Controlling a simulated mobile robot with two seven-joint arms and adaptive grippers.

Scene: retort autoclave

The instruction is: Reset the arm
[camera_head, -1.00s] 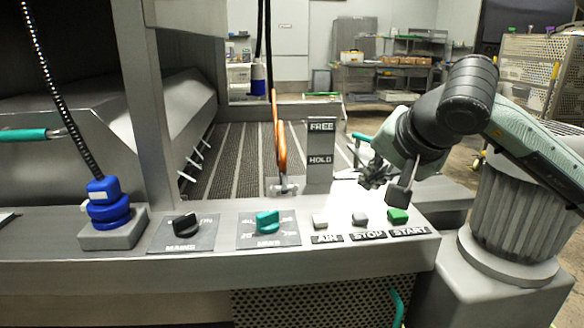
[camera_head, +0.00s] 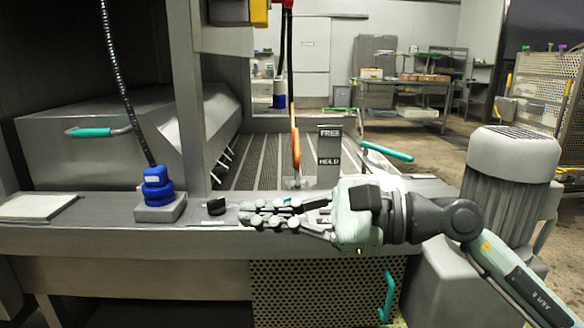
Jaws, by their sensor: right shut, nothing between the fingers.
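My right gripper (camera_head: 246,213) shows in the head view with its arm coming in from the lower right. It lies level across the front control ledge (camera_head: 120,237), fingers pointing left. The fingers look closed together with nothing between them. Their tips are beside the black knob (camera_head: 216,207) in the picture; I cannot tell if they touch it. The gripper and wrist hide most of the teal knob and the AIR, STOP and START buttons. My left gripper is not in view.
A blue fitting (camera_head: 158,187) with a hose stands on the ledge at left. An orange-handled lever (camera_head: 295,147) stands by the FREE/HOLD plate (camera_head: 329,147). A ribbed grey cylinder (camera_head: 510,170) is at right. A teal handle (camera_head: 387,297) is below.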

